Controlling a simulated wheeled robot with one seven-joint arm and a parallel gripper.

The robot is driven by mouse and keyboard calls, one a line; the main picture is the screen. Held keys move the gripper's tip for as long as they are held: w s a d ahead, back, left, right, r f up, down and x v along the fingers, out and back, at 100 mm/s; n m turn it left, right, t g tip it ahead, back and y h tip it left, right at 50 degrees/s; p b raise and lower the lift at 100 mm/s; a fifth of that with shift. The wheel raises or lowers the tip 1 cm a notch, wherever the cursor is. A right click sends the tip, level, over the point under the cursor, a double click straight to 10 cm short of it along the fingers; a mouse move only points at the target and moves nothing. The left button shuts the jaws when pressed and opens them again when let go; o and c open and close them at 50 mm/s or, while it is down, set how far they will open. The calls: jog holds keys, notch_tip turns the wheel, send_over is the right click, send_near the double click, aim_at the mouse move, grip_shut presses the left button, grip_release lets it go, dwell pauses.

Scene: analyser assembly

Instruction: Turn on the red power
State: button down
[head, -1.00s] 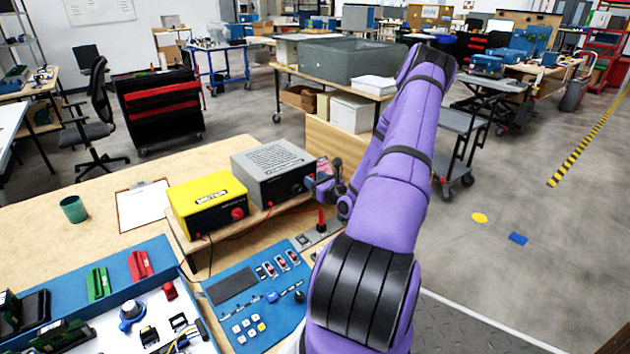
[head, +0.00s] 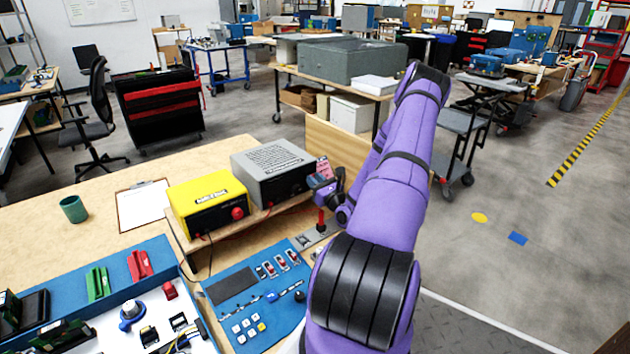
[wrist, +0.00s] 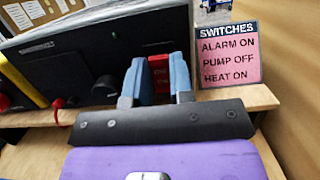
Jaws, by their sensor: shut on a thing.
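The red lever (head: 320,222) stands upright on a small grey plate (head: 316,238) at the right of the bench, in front of the grey box. My gripper (head: 324,188) is at the lever's top in the head view, coming from the right. In the wrist view its two blue fingers (wrist: 157,80) are shut on a red piece (wrist: 158,72), which appears to be the lever's handle. The lever's lower part is hidden in the wrist view.
A grey box (head: 272,170) and a yellow meter box (head: 207,205) stand on a low wooden shelf behind. A pink switches sign (wrist: 230,52) stands close to the fingers' right. A blue control panel (head: 250,315) lies left of the lever.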

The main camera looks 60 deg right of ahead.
jog(key=t, duration=0.2)
jog(key=shift+f+t+h, duration=0.25)
jog(key=shift+t+h, duration=0.15)
jog(key=shift+s, duration=0.1)
jog(key=c, duration=1)
grip_release()
